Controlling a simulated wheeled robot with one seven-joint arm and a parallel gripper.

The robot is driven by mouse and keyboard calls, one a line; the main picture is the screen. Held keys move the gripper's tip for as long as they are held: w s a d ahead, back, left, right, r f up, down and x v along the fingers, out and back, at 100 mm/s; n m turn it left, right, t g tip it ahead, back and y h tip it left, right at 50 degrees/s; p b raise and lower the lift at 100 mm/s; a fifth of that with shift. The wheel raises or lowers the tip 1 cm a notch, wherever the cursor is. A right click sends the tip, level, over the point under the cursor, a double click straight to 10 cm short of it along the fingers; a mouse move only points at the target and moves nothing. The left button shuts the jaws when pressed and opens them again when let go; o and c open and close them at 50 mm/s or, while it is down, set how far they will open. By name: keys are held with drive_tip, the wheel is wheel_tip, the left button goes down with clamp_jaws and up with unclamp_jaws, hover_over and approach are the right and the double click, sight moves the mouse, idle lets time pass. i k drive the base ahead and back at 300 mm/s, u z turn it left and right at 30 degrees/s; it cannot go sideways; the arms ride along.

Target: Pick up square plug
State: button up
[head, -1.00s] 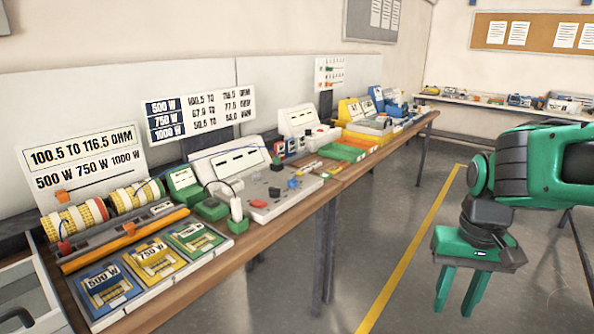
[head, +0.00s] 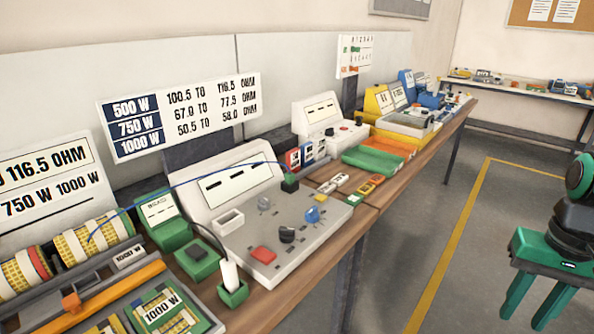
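A white block-shaped plug (head: 230,276) stands upright in a small green holder (head: 233,294) at the bench's front edge, with a dark cable running from it toward a green box. A small dark green plug (head: 289,184) sits on the grey control panel (head: 325,218) at the end of a blue wire. I cannot tell for sure which one is the square plug. My green gripper (head: 527,316) is at the right edge, over the floor and well apart from both. Its two fingers are apart with nothing between them.
The wooden bench (head: 288,300) runs from front left to back right, crowded with meters and trays. A green tray (head: 372,161) lies beyond the panel. Wire-wound coils (head: 92,240) and an orange bar (head: 115,287) are at left. The floor (head: 455,215) right of the bench is clear.

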sight(290, 179)
drive_tip(key=u, duration=0.35)
drive_tip(key=i, duration=1.05)
drive_tip(key=u, duration=0.45)
